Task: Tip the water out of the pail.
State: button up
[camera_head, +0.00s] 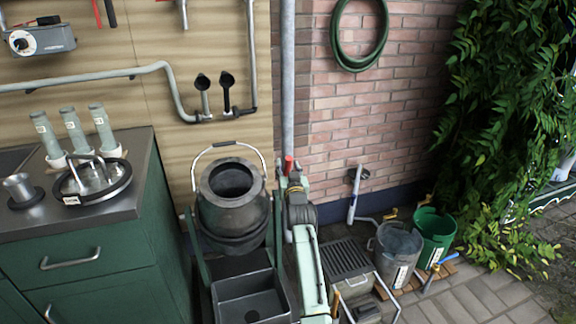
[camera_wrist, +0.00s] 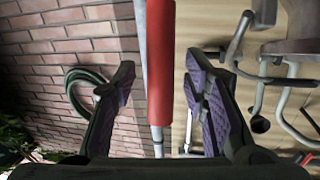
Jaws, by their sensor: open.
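A dark grey round-bellied pail (camera_head: 233,205) with a wide open mouth and a raised wire bail hangs upright in a green frame above a dark rectangular tray (camera_head: 250,297). Water inside it cannot be made out. A red upright grip (camera_head: 288,165) shows just right of the pail. In the wrist view, the red grip (camera_wrist: 160,35) runs between the two purple-padded fingers of my gripper (camera_wrist: 160,75). The fingers are spread, with a visible gap on each side. My gripper is not clear in the head view.
A green cabinet (camera_head: 90,258) with a steel top stands left. A grey pipe (camera_head: 288,85) rises behind the grip. A hose (camera_head: 360,35) hangs on brick.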

jog(key=shift+w+a, duration=0.1)
jog(key=shift+w, duration=0.4)
jog(key=shift+c, duration=0.5)
grip_shut()
